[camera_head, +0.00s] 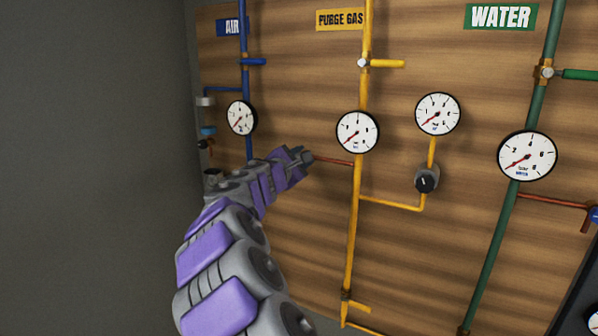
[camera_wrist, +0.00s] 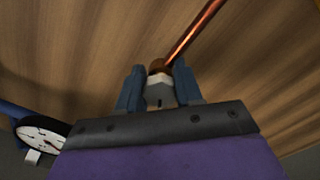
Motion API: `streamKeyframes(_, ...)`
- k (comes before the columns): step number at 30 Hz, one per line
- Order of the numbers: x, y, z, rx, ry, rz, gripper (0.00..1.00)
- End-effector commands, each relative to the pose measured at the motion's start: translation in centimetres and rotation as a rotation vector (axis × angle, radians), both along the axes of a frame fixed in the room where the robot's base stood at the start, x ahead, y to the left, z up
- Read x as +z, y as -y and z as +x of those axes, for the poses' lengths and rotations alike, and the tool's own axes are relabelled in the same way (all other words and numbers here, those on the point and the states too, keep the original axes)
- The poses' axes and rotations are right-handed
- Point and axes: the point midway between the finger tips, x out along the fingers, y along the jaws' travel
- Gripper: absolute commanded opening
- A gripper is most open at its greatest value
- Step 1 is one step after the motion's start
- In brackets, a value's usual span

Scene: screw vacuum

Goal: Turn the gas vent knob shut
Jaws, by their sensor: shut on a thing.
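The gas vent knob (camera_wrist: 160,93) shows in the wrist view as a small pale grey piece with a dark mark. It sits at the end of a copper pipe (camera_wrist: 193,33), with a brown fitting behind it. My gripper (camera_wrist: 159,82) has one dark blue finger on each side of the knob and is shut on it. In the head view my gripper (camera_head: 301,157) is at the left end of the copper pipe (camera_head: 333,160) that branches from the yellow purge gas pipe (camera_head: 358,190). The knob is hidden behind my gripper there.
A purge gas gauge (camera_head: 357,132) is just above and right of my gripper. A blue air pipe (camera_head: 245,90) with a gauge (camera_head: 241,118) runs close on the left. A black knob (camera_head: 426,180) and the green water pipe (camera_head: 510,200) are farther right.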

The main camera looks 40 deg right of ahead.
Motion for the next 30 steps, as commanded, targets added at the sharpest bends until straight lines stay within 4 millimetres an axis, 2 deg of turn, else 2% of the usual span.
streamKeyframes(6, 0.11, -0.27, -0.01, 0.006, 0.188, 0.066, 0.04)
streamKeyframes(15, 0.23, -0.36, -0.1, 0.007, 0.378, 0.145, 0.04)
streamKeyframes(30, 0.29, -0.45, -0.09, 0.008, 0.486, 0.194, 0.04)
